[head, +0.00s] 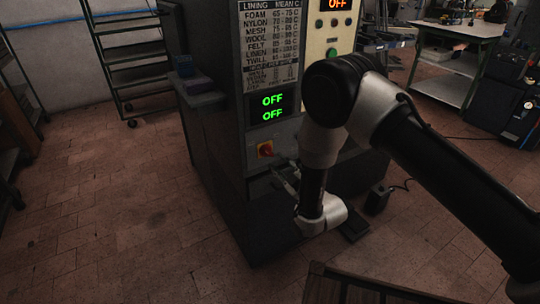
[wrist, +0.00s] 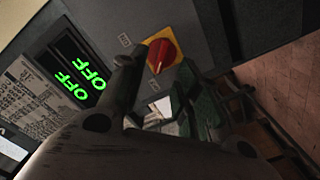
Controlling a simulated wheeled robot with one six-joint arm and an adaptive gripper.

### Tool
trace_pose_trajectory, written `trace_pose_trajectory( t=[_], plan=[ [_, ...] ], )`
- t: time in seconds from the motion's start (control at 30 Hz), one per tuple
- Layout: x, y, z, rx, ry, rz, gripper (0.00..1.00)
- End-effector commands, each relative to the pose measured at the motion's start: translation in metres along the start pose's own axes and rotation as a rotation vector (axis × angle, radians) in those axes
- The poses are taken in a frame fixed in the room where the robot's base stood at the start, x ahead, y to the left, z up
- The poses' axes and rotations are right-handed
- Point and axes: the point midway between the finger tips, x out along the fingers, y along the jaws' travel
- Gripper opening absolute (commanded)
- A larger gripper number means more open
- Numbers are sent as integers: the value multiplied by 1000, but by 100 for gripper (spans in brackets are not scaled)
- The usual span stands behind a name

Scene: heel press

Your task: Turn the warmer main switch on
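The main switch is a red rotary knob (wrist: 162,56) on a yellow plate, set in the dark front of the machine. It also shows in the head view (head: 265,149), below the display. In the wrist view the red handle lies slanted on the plate, with small labels beside it. My gripper (head: 283,178) is just below and right of the switch, in front of the panel. In the wrist view its dark finger parts lie below the knob, and I see no contact with it.
Two green OFF readouts (head: 272,107) glow above the switch, and an orange OFF display (head: 340,4) sits higher. A printed temperature chart (head: 270,40) is on the panel. A green shelf rack (head: 130,55) stands left behind. A pedal (head: 354,228) lies on the tiled floor.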

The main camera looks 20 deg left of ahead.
Motion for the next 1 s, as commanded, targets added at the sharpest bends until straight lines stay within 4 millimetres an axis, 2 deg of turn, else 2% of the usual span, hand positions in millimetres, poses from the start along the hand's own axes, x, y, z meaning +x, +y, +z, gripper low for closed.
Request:
trace_pose_trajectory(
  t=[0.13,0.3,0.5,0.87,1.0],
  plan=[
    [13,-4,-1,-6,12,5,33],
    [43,-3,-1,-5,11,6,33],
    [68,-3,0,-5,8,4,33],
    [75,-3,0,-4,7,2,33],
    [75,-3,0,-4,7,2,8]
  ],
)
